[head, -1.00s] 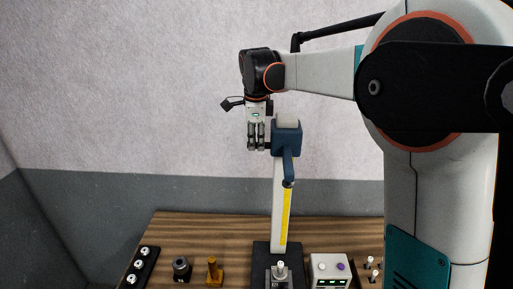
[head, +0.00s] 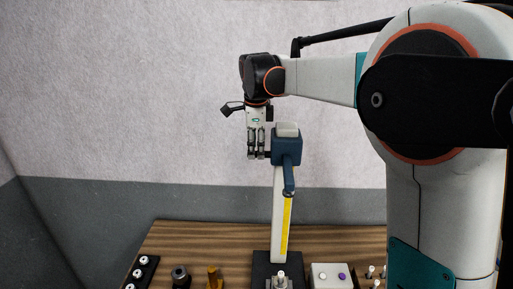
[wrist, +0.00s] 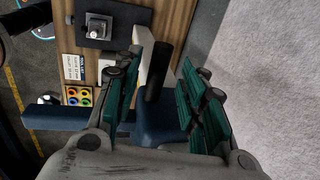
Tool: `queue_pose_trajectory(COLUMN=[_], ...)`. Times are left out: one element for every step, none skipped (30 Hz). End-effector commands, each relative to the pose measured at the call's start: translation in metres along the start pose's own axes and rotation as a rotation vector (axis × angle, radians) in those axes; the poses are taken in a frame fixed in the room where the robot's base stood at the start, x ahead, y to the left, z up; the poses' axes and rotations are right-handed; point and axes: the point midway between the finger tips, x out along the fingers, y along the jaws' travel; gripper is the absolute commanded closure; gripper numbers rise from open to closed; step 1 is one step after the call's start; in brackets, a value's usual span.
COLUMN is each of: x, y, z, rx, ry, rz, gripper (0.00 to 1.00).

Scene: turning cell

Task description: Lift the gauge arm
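The height gauge is a white column (head: 279,215) with a yellow scale, on a dark base. A blue carriage (head: 287,146) sits near its top, with a blue arm (head: 288,178) hanging down its front. A short dark knob sticks out left of the carriage. My gripper (head: 257,156) points down just left of the carriage, at the knob. In the wrist view, the teal-padded fingers of my gripper (wrist: 165,98) stand apart, with the dark knob (wrist: 156,80) between them, nearer the left finger. A gap shows on the right. The blue carriage (wrist: 155,125) is beyond the knob.
The wooden bench (head: 210,238) carries a dark rack of white pieces (head: 143,272), a dark cylinder (head: 181,275), an amber part (head: 215,277) and a white box with buttons (head: 332,274). The grey wall (head: 140,90) stands behind. The air left of my gripper is clear.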

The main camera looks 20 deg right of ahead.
Motion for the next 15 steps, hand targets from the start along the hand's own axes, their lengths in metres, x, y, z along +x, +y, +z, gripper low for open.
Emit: queue_pose_trajectory(x=[-0.007, -0.011, -0.018, -0.024, -0.03, -0.039, -0.045, -0.051, -0.06, -0.066, -0.071, -0.079, -0.084, -0.088, -0.094], y=[0.0, 0.0, 0.0, 0.0, 0.0, 0.0, 0.0, 0.0, 0.0, 0.0, 0.0, -0.001, -0.001, 0.0, -0.001], z=[0.0, 0.0, 0.0, 0.0, 0.0, 0.0, 0.0, 0.0, 0.0, 0.0, 0.0, 0.0, 0.0, 0.0, 0.0], rx=[0.0, 0.0, 0.0, 0.0, 0.0, 0.0, 0.0, 0.0, 0.0, 0.0, 0.0, 0.0, 0.0, -0.001, -0.001], ry=[0.0, 0.0, 0.0, 0.0, 0.0, 0.0, 0.0, 0.0, 0.0, 0.0, 0.0, 0.0, 0.0, 0.0, 0.0], rz=[0.0, 0.0, 0.0, 0.0, 0.0, 0.0, 0.0, 0.0, 0.0, 0.0, 0.0, 0.0, 0.0, 0.0, 0.0], gripper=[0.62, 0.62, 0.62, 0.62, 0.62, 0.62, 0.62, 0.62, 0.62, 0.62, 0.62, 0.62, 0.62, 0.62, 0.62])
